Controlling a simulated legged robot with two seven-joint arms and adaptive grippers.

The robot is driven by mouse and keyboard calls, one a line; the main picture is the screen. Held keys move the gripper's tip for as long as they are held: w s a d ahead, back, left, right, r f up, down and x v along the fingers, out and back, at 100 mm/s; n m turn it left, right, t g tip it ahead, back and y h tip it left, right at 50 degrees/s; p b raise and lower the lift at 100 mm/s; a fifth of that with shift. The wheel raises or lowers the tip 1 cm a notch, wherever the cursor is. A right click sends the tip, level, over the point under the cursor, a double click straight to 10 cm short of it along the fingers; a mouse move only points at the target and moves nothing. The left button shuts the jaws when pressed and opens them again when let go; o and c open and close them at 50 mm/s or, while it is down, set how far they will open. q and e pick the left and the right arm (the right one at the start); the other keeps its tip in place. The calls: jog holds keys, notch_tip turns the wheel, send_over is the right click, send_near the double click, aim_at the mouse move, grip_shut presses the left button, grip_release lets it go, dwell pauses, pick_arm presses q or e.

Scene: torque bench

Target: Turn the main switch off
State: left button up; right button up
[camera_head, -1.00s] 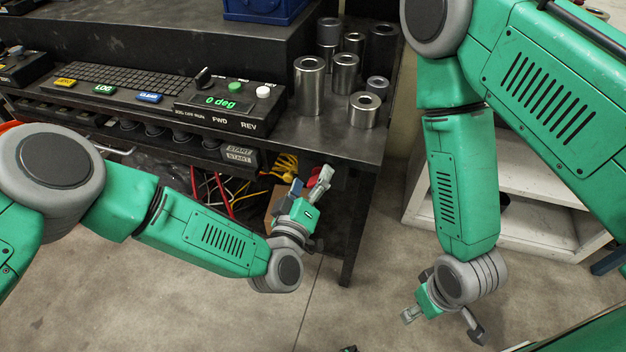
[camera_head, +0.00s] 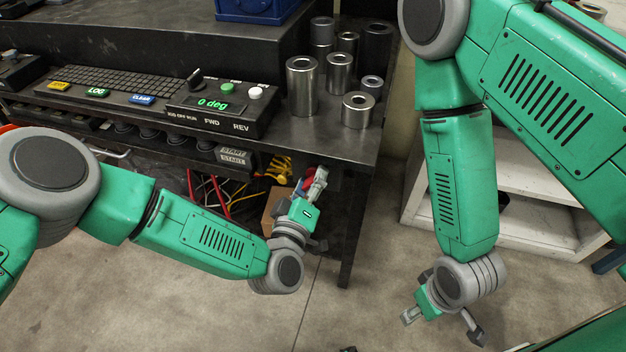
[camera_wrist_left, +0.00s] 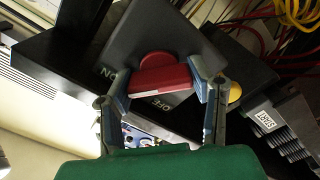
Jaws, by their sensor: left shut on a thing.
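The main switch has a red handle (camera_wrist_left: 160,79) on a dark box (camera_wrist_left: 185,38) with white ON and OFF lettering, seen in the left wrist view. My left gripper (camera_wrist_left: 163,86) is shut on the red handle, with one finger at each end of its bar. In the head view my left gripper (camera_head: 316,185) is below the bench's right front corner, and only a bit of red shows beside its fingers. The switch box is mostly hidden there. My right gripper (camera_head: 443,324) is open and empty, low over the floor at right.
The bench top (camera_head: 322,138) carries a control box (camera_head: 218,108) reading 0 deg and several metal cylinders (camera_head: 302,86). Red and yellow cables (camera_head: 278,168) hang under the bench. A yellow button (camera_wrist_left: 235,92) sits close to a left finger. White shelving (camera_head: 535,215) stands at right.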

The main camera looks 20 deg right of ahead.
pick_arm(q)
jog(key=n, duration=0.1)
jog(key=n+b, duration=0.1)
jog(key=n, duration=0.1)
jog(key=n+b, duration=0.1)
jog(key=n, duration=0.1)
jog(key=shift+a+f, duration=0.3)
jog(key=n+b, duration=0.2)
jog(key=n, duration=0.2)
jog(key=shift+f, duration=0.2)
jog(key=n+b, duration=0.2)
jog(key=n, duration=0.2)
jog(key=shift+f+b, duration=0.15)
jog(key=shift+b, duration=0.2)
jog(key=shift+n+b, duration=0.9)
jog(key=shift+n, duration=0.8)
jog(key=shift+s, duration=0.1)
jog(key=o, duration=1.2)
jog(key=shift+c, duration=0.2)
jog(key=shift+d, duration=0.1)
jog(key=shift+r, duration=0.25)
